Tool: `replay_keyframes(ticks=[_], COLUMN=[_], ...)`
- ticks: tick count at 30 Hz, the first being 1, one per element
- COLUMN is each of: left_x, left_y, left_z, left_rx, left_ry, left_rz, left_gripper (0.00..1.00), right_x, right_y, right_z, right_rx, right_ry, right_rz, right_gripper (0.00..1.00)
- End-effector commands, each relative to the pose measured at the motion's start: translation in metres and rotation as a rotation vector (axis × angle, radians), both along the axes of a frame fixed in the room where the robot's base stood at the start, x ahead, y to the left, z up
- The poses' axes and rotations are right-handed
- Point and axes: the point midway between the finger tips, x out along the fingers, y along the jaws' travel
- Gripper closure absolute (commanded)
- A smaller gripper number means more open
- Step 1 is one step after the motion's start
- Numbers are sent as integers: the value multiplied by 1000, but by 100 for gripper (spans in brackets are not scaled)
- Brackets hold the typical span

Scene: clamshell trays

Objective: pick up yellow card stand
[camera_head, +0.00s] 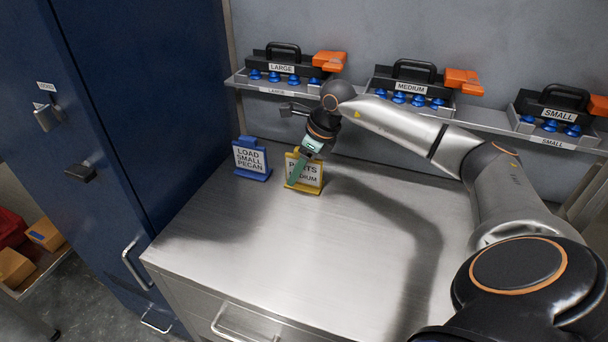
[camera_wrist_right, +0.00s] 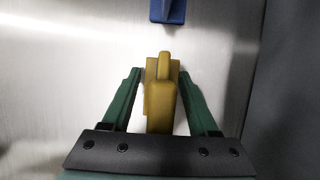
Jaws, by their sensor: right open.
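The yellow card stand (camera_head: 316,186) stands upright on the metal counter, with a white card that is partly hidden by my right gripper. My right gripper (camera_head: 297,170) is over it, with green fingers pointing down. In the right wrist view the yellow card stand (camera_wrist_right: 160,95) lies between the two open green fingers (camera_wrist_right: 160,85), with a gap showing on each side near the tips. My left gripper is not in view.
A blue card stand (camera_head: 252,160) reading "LOAD SMALL PECAN" stands just left of the yellow one. Behind, a wall shelf (camera_head: 352,101) holds black trays labelled LARGE, MEDIUM and SMALL. A dark blue cabinet (camera_head: 150,90) rises at the left. The counter (camera_head: 290,260) is clear in front.

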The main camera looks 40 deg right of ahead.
Motion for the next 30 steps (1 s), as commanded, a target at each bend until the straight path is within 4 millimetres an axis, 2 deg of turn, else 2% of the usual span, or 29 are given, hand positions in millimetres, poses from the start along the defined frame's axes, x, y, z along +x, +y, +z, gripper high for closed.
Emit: replay_keyframes(ticks=[2,18,30], left_x=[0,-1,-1], left_y=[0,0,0], left_z=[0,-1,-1], left_rx=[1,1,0], left_ry=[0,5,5], left_rz=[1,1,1], left_gripper=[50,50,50], right_x=[0,0,0], right_y=[0,0,0], right_z=[0,1,1], right_rx=[0,0,1], right_ry=[0,0,-1], right_rz=[0,-1,-1], right_gripper=[40,100,100])
